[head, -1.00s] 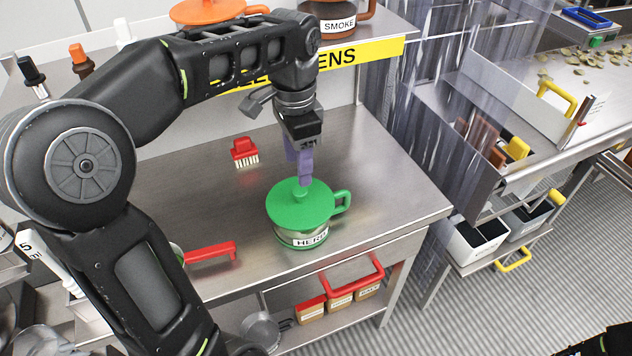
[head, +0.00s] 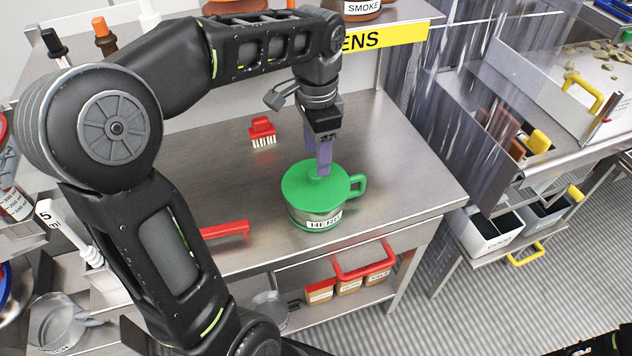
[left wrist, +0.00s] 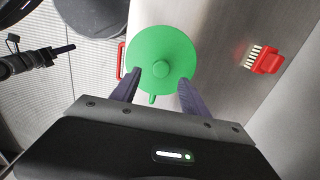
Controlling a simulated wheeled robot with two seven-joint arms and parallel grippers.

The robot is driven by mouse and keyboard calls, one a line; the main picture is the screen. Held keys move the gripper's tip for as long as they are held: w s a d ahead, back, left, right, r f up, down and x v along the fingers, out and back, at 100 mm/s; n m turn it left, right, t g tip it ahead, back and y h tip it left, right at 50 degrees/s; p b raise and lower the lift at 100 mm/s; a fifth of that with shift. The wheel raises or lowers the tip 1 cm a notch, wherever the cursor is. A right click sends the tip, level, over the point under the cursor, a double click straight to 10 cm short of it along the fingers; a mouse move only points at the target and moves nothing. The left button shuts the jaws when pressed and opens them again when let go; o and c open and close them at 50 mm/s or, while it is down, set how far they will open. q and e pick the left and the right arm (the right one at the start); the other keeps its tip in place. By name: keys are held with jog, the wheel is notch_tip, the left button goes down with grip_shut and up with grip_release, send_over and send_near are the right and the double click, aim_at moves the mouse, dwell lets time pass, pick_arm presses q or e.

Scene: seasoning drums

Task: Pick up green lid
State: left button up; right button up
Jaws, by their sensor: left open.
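The green lid (head: 300,185) is a round disc with a small central knob. In the left wrist view the open fingers (left wrist: 159,78) stand on either side of the middle of the lid (left wrist: 160,45). Contact with the knob cannot be told. A dark part at the left of the wrist view looks like my right gripper (left wrist: 66,48), seen side-on.
A red brush (head: 262,131) lies behind the drum on the steel table (head: 410,170). A red handle (head: 225,230) is at the front left. A shelf with a yellow sign (head: 385,40) stands behind. The tabletop right of the drum is clear.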

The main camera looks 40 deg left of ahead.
aim_at(316, 179)
pick_arm(q)
notch_tip(316, 179, down, 5)
jog(key=shift+a+f+p, duration=0.1)
jog(key=shift+p, duration=0.45)
jog(key=shift+c, duration=0.3)
grip_shut()
dwell(0.3)
